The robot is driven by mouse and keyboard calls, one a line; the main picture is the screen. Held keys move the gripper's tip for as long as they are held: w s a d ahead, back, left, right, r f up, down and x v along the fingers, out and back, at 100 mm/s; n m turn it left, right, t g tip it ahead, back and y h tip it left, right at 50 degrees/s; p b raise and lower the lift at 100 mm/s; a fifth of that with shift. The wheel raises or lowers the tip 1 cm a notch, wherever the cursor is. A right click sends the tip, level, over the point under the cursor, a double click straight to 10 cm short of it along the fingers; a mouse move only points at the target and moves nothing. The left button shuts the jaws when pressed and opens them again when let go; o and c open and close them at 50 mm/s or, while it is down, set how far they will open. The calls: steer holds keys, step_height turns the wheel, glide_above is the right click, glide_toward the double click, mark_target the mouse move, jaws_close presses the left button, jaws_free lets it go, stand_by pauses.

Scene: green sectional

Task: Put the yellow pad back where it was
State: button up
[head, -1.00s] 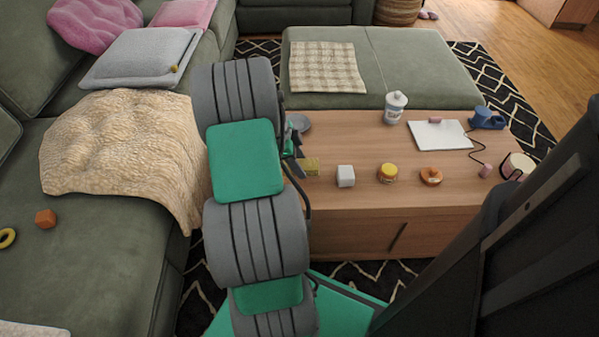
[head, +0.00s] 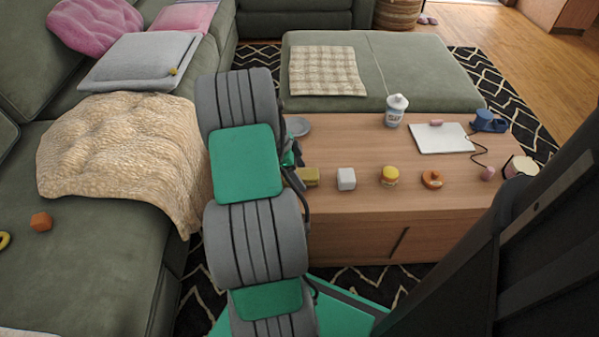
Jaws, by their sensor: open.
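The yellow pad (head: 310,177) is a small mustard-yellow block on the left part of the wooden coffee table (head: 360,222), left of a white cube. Its left end is close to my gripper (head: 295,168), which is partly hidden behind my own arm. The gripper is open. I cannot tell whether its fingers touch the pad.
Along the table stand a white cube (head: 346,179), a yellow-lidded jar (head: 390,177) and an orange ring (head: 431,179). A grey dish (head: 298,126), white bottle (head: 395,110) and white tablet (head: 440,138) are farther back. The green sofa (head: 110,240) is at left.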

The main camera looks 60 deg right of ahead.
steer(key=shift+r, duration=0.35)
steer(key=p+v, duration=0.4)
steer(key=v, duration=0.8)
steer(key=w+a+r+n+t, duration=0.3)
steer(key=w+a+r+n, duration=0.2)
steer(key=w+a+n, duration=0.65)
steer(key=s+a+r+n+t+y, duration=0.1)
steer(key=s+a+n, duration=0.1)
steer(key=a+n, duration=0.7)
steer(key=s+a+r+n+t+y, duration=0.1)
steer(key=a+n, duration=0.9)
steer(key=a, duration=1)
steer(key=shift+s+a+r+t, duration=0.35)
steer(key=shift+s+t, duration=0.25)
steer(key=shift+s, duration=0.25)
